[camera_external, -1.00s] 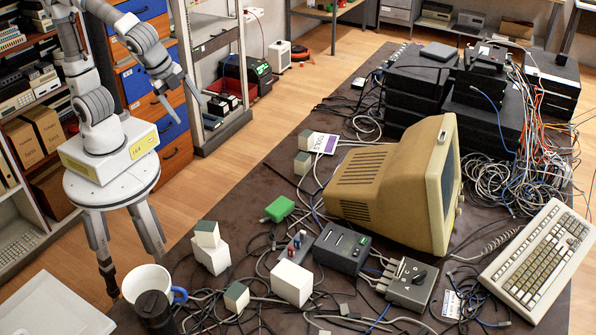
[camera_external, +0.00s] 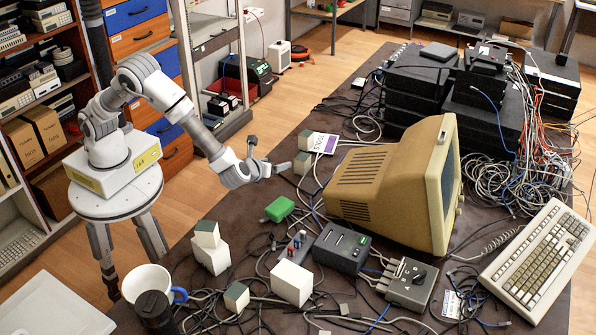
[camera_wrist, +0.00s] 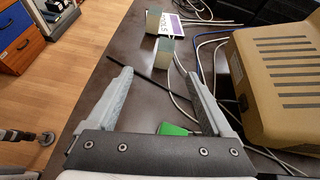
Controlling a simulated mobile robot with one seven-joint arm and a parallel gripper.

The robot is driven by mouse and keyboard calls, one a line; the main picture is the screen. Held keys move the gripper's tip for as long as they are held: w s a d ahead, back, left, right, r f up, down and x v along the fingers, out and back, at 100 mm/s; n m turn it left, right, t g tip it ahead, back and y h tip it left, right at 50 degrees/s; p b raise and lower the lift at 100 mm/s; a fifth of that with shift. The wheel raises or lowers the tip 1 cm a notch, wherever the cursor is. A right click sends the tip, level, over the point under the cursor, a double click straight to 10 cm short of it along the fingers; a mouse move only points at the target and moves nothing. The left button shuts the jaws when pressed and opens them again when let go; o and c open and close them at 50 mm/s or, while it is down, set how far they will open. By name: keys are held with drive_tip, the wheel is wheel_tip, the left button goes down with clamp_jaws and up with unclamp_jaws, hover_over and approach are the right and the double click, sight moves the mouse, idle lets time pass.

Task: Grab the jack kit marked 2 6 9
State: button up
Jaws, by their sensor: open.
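No marking 2 6 9 is readable in either view, so I cannot tell which box is the jack kit. Two small grey-green and white boxes stand near the table's left edge, a farther one (camera_external: 305,141) and a nearer one (camera_external: 302,163). In the wrist view the farther box (camera_wrist: 153,22) and the nearer box (camera_wrist: 164,53) stand ahead of the fingertips. More such boxes stand closer to the outside camera: one (camera_external: 207,233) on a white block (camera_external: 212,257), and another (camera_external: 236,297). My gripper (camera_external: 270,155) is open and empty, left of the nearer box; it also shows in the wrist view (camera_wrist: 150,75).
A beige monitor (camera_external: 378,190) stands to the right. A green block (camera_external: 279,208) lies below my gripper in the outside view. A purple-and-white card (camera_external: 323,143) lies by the farther box. Cables cover much of the table; a mug (camera_external: 146,282) stands at the front left.

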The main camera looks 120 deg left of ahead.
wheel_tip(320, 180, down, 3)
drive_tip(key=w+a+m, duration=0.1)
drive_tip(key=w+m, duration=0.1)
drive_tip(key=b, duration=0.2)
approach(301, 159)
drive_tip(key=shift+y, duration=0.4)
drive_tip(key=a+f, duration=0.1)
drive_tip(key=a, duration=0.1)
drive_tip(key=a+f, duration=0.2)
drive_tip(key=shift+f, duration=0.25)
drive_tip(key=x, duration=0.5)
drive_tip(key=shift+s+a+r+b, duration=0.25)
drive_tip(key=shift+a+b, duration=0.05)
drive_tip(key=shift+a, duration=0.05)
drive_tip(key=shift+a+f, duration=0.2)
drive_tip(key=shift+a, duration=0.35)
clamp_jaws()
drive_tip(key=shift+r, duration=0.1)
